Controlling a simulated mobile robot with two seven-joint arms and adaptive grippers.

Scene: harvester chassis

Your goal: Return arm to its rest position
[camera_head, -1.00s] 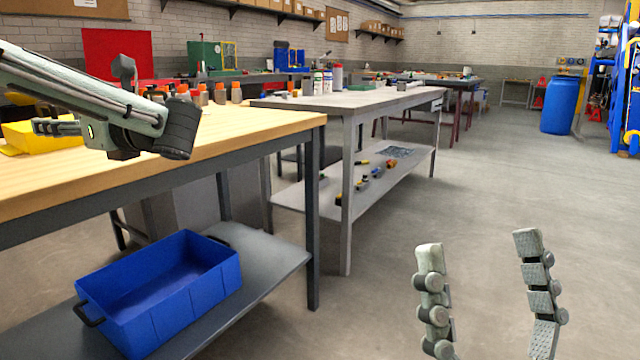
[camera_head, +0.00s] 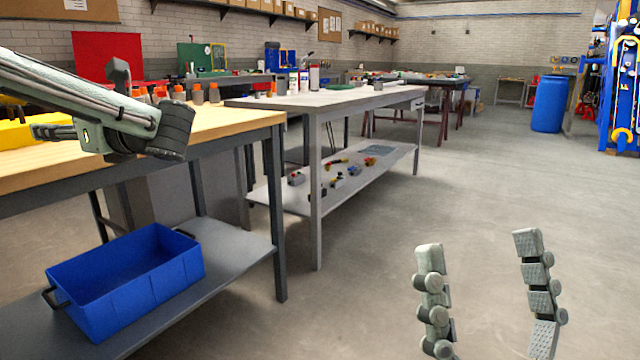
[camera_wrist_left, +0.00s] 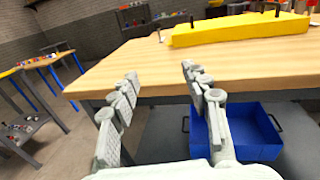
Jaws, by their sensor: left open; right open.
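My left arm (camera_head: 80,95) reaches in from the left in the head view, above the wooden workbench (camera_head: 225,122). Only part of its gripper shows there, beside the yellow bin (camera_head: 15,134). In the left wrist view my left gripper (camera_wrist_left: 158,78) has its fingers apart with nothing between them, in front of the workbench edge. My right gripper (camera_head: 478,245) is at the lower right of the head view, its two fingers upright, wide apart and empty over the floor.
A blue bin (camera_head: 130,295) stands on the grey lower shelf (camera_head: 235,248) of the workbench. A grey-topped table (camera_head: 330,98) with tools on its lower shelf stands beyond. A blue barrel (camera_head: 550,104) stands at the back right. The floor (camera_head: 460,190) on the right is open.

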